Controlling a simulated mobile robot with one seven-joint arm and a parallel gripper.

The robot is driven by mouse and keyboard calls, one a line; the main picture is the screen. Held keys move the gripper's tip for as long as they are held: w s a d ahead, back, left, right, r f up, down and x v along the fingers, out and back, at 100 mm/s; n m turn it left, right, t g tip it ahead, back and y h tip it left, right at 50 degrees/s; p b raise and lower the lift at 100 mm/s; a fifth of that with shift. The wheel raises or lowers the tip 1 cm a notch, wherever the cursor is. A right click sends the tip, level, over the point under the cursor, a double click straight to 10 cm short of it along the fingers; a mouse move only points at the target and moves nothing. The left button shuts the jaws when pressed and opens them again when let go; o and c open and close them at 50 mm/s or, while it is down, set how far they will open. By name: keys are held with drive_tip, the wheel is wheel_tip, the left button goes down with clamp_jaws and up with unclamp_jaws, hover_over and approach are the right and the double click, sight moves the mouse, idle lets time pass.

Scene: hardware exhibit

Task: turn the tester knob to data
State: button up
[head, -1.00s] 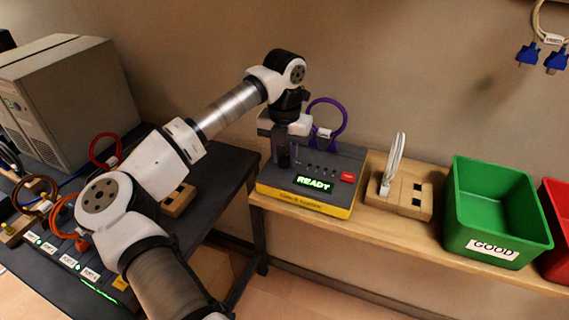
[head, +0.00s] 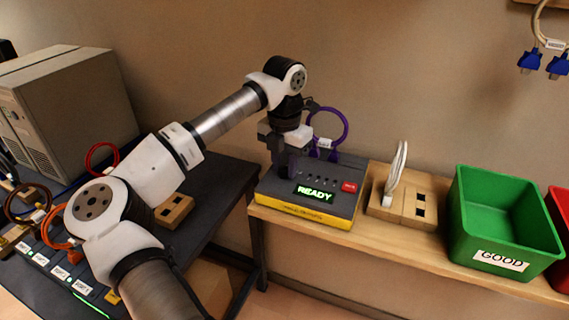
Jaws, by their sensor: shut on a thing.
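The tester (head: 330,208) is a dark grey box with a yellow front edge on the wooden shelf. Its green display (head: 315,193) reads READY, with a red button (head: 349,186) to the right of it. My gripper (head: 287,168) points down over the left part of the tester's top. It is shut on the tester knob there. The knob is hidden by the gripper, so its setting and markings cannot be read. A purple cable (head: 331,124) loops up at the back of the tester.
A wooden block (head: 404,208) holding a white cable stands right of the tester. A green bin (head: 492,249) labelled GOOD and a red bin (head: 560,210) are further right. A dark table (head: 205,209) with cables and a grey computer (head: 75,100) is at left.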

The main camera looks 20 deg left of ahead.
sight(285, 166)
drive_tip(key=o, duration=1)
wheel_tip(285, 166, up, 14)
drive_tip(key=shift+f+b, duration=0.1)
drive_tip(key=shift+b, duration=0.85)
